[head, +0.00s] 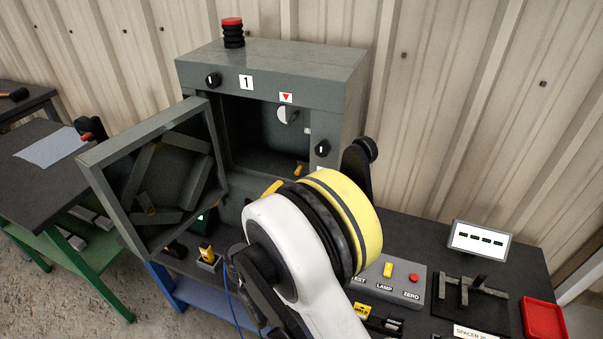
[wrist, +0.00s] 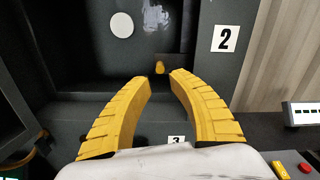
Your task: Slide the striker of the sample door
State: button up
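The grey enclosure (head: 270,60) stands on the bench with its door (head: 218,140) swung open to the left. A small orange-yellow peg on a dark block (head: 297,170), possibly the striker, sits at the lower right of the opening. In the wrist view the peg (wrist: 159,68) is just beyond my fingertips, between them in line of sight. My gripper (wrist: 161,79) is open, with two yellow curved fingers apart and nothing between them. Whether a finger touches the peg, I cannot tell. In the head view my arm hides most of the gripper; one yellow fingertip (head: 272,188) shows.
Black knobs (head: 322,149) sit on the enclosure's front. A button box (head: 390,283), a small display (head: 480,241) and a red tray (head: 544,318) are on the bench at right. A corrugated wall stands behind. A green-framed table (head: 30,165) is at left.

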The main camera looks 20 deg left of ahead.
aim_at(298, 170)
jog(key=w, duration=0.2)
jog(key=w+b, duration=0.1)
jog(key=w, duration=0.4)
jog(key=shift+d+b, duration=0.3)
jog(key=shift+c, duration=0.2)
